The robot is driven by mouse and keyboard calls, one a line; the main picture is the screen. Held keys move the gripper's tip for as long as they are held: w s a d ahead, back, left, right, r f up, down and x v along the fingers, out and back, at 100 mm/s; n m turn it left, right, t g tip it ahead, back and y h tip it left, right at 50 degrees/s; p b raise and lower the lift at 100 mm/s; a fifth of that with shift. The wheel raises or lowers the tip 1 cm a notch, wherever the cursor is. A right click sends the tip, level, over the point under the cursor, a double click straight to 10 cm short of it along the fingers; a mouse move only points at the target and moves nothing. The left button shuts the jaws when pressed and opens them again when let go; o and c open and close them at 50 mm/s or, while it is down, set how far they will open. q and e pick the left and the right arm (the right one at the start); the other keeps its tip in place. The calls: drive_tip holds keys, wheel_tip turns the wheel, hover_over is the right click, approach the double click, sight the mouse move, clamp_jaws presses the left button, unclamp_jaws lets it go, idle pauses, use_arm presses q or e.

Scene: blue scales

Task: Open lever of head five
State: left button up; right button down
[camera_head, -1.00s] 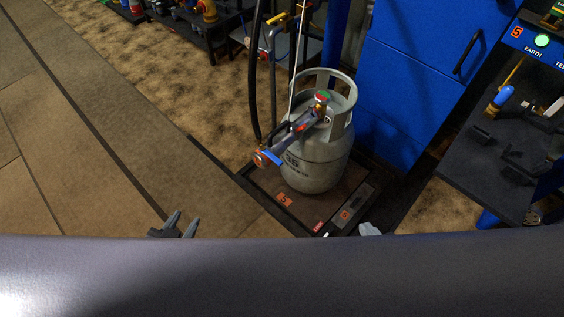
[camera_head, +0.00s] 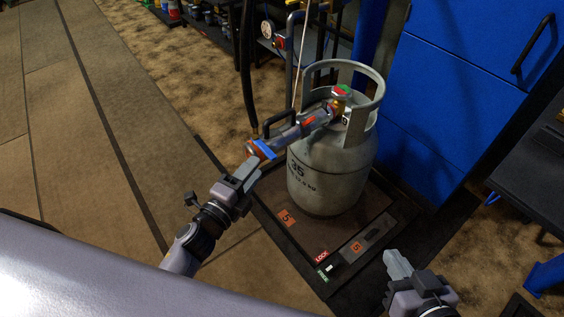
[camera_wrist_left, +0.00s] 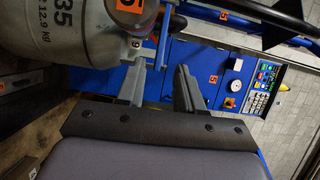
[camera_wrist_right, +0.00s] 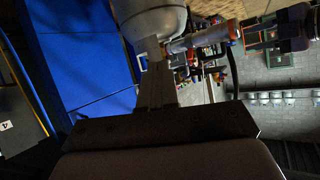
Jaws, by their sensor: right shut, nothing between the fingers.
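The filling head (camera_head: 300,130) is clamped on the valve of a grey gas cylinder (camera_head: 335,175), with a hose from it. Its blue lever (camera_head: 266,149) is near its orange outer end. In the left wrist view a blue bar (camera_wrist_left: 163,42) hangs beside an orange tag marked 5 (camera_wrist_left: 127,6). My left gripper (camera_head: 248,168) is open just below the blue lever; whether it touches is unclear. Its two fingers (camera_wrist_left: 163,78) are apart, nothing clearly between them. My right gripper (camera_head: 393,262) is shut and empty, low and right of the cylinder; its fingers also show in the right wrist view (camera_wrist_right: 157,75).
The cylinder stands on a dark scale platform (camera_head: 268,194) with orange 5 labels and a LOCK pedal (camera_head: 325,258). A blue cabinet (camera_head: 440,90) is behind right, a black table (camera_head: 535,160) at far right. The floor at left is clear.

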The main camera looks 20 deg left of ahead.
sight(266, 155)
use_arm(q)
drive_tip(key=shift+w+d, duration=0.25)
drive_tip(key=shift+w, duration=0.25)
drive_tip(key=shift+b+x, duration=0.55)
drive_tip(key=shift+x, duration=2.6)
clamp_jaws()
